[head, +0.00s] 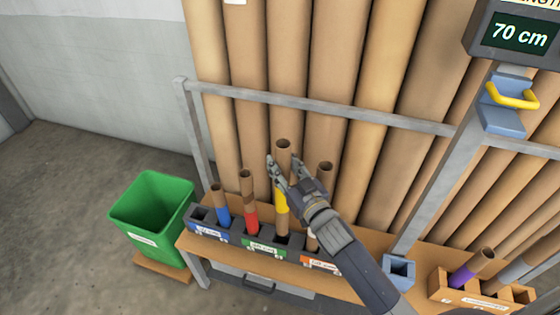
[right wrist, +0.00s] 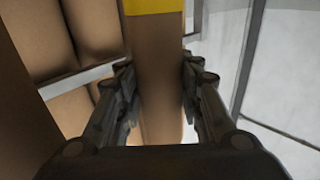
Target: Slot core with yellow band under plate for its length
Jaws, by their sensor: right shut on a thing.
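The core with the yellow band (head: 281,200) is a brown tube standing roughly upright at the rack. My right gripper (head: 285,168) is shut on it near its top, above the band. The core's lower end is at a dark slot by the green plate (head: 263,247); I cannot tell whether it is inside or just above. In the right wrist view the core (right wrist: 158,80) runs between both fingers (right wrist: 159,85). A blue plate (head: 208,231) and an orange plate (head: 319,263) also front the rack; their text is too small to read. The display (head: 520,36) reads 70 cm.
Cores with a blue band (head: 223,217) and a red band (head: 251,217) stand left of the held core. Another core (head: 326,167) stands close right, partly behind my arm. A blue cup (head: 398,268), green bin (head: 150,212) and rail (head: 330,108) are nearby.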

